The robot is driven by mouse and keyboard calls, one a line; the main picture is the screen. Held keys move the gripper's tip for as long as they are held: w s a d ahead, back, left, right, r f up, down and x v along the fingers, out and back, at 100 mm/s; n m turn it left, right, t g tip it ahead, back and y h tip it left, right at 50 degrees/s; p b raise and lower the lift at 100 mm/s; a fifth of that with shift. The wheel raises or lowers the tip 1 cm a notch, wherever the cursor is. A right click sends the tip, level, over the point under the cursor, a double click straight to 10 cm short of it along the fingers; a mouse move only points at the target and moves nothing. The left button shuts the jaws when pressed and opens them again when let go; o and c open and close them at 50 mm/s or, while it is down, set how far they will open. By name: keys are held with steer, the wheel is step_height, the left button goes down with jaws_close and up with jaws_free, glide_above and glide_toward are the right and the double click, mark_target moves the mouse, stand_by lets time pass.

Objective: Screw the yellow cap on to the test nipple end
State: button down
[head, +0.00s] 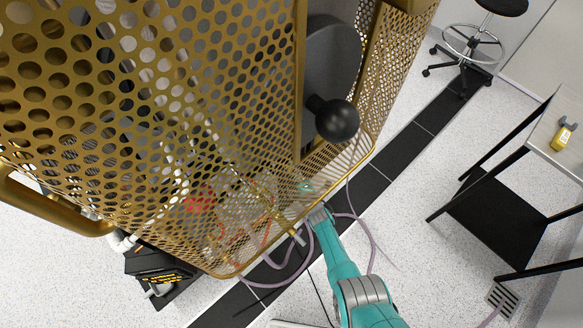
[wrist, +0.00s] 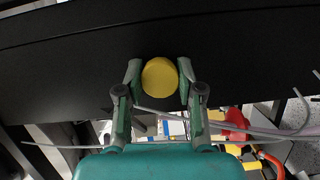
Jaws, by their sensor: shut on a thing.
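The yellow cap (wrist: 160,80) is round and sits between the two fingertips of my gripper (wrist: 160,73) in the wrist view. The fingers are shut on its left and right sides. Beyond the cap is a broad black surface; I cannot tell whether the cap touches it. The test nipple end cannot be made out in either view. In the head view my teal arm reaches to the lower edge of the gold perforated housing, and only a bit of my gripper shows through the mesh. The cap is not visible there.
The gold perforated housing (head: 120,110) fills the upper left, with a black ball knob (head: 337,120). Purple hoses (head: 311,243) hang around my arm. A stool (head: 470,45) stands behind; open floor lies between.

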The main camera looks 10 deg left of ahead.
steer(key=m, duration=0.2)
steer(key=m+g, duration=0.1)
steer(key=m, duration=0.1)
steer(key=shift+r+g, duration=0.1)
steer(key=shift+g, duration=0.2)
steer(key=m+g, duration=0.1)
steer(key=m, duration=0.3)
steer(key=shift+w+g, duration=0.1)
steer(key=shift+g, duration=0.3)
steer(key=shift+m, duration=0.3)
steer(key=m+g, duration=0.1)
steer(key=m, duration=0.1)
steer(key=shift+w+a+r+m+y, duration=0.1)
steer(key=shift+m+y, duration=0.2)
steer(key=m+g+y, duration=0.1)
steer(key=m, duration=0.2)
steer(key=shift+m+g, duration=0.3)
steer(key=shift+g, duration=0.1)
steer(key=c, duration=0.7)
jaws_free()
steer(key=shift+o, duration=0.2)
